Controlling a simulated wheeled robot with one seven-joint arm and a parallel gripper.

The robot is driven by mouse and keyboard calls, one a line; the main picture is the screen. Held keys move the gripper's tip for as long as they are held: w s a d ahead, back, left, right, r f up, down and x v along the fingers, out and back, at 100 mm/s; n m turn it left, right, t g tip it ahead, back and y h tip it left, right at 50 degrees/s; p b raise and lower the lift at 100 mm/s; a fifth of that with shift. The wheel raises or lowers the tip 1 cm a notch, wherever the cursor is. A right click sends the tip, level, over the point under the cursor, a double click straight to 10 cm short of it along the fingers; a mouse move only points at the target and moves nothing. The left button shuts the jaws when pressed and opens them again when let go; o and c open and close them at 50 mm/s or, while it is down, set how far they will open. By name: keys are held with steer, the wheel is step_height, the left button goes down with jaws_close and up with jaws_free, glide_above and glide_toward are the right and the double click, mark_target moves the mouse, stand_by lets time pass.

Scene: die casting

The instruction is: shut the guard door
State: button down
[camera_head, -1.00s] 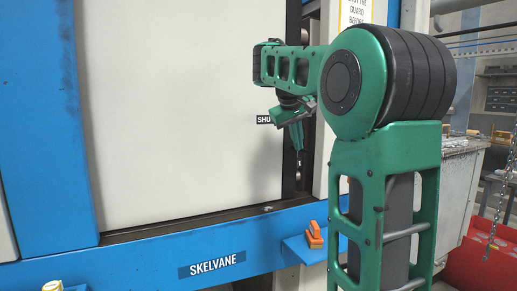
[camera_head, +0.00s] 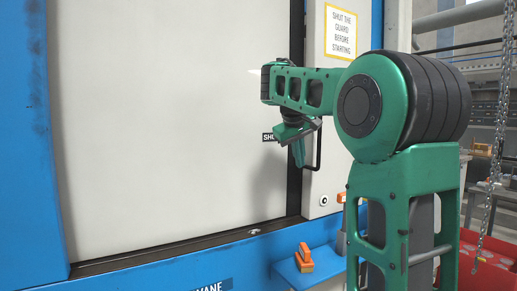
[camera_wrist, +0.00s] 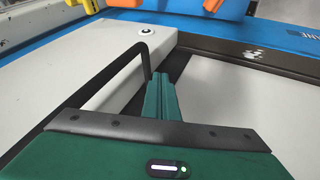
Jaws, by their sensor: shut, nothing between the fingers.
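The guard door (camera_head: 170,120) is a large pale panel in a dark frame. Its right edge lies against the white post in the head view, with no open gap showing there. A black bar handle (camera_head: 319,150) stands at that edge; it also shows in the wrist view (camera_wrist: 112,77). My gripper (camera_head: 299,163) is shut and empty at the handle. In the wrist view its fingers (camera_wrist: 161,82) are just right of the bar, on the door's side; I cannot tell whether they touch.
The white post (camera_head: 340,90) carries a yellow-edged sign (camera_head: 341,31) and a round button (camera_head: 324,201). An orange switch (camera_head: 304,258) sits on a blue ledge below. A red bin (camera_head: 485,265) and a hanging chain stand at right.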

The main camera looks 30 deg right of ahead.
steer(key=w+a+v, duration=0.1)
steer(key=a+v, duration=0.1)
steer(key=v, duration=0.7)
steer(key=shift+s+a+r, duration=0.1)
steer(key=shift+s+a, duration=0.1)
steer(key=shift+a, duration=0.05)
steer(key=shift+s+a+r, duration=0.15)
steer(key=shift+a+r, duration=0.05)
steer(key=shift+r, duration=0.2)
steer(key=shift+s+a+r, duration=0.1)
steer(key=shift+r, duration=0.05)
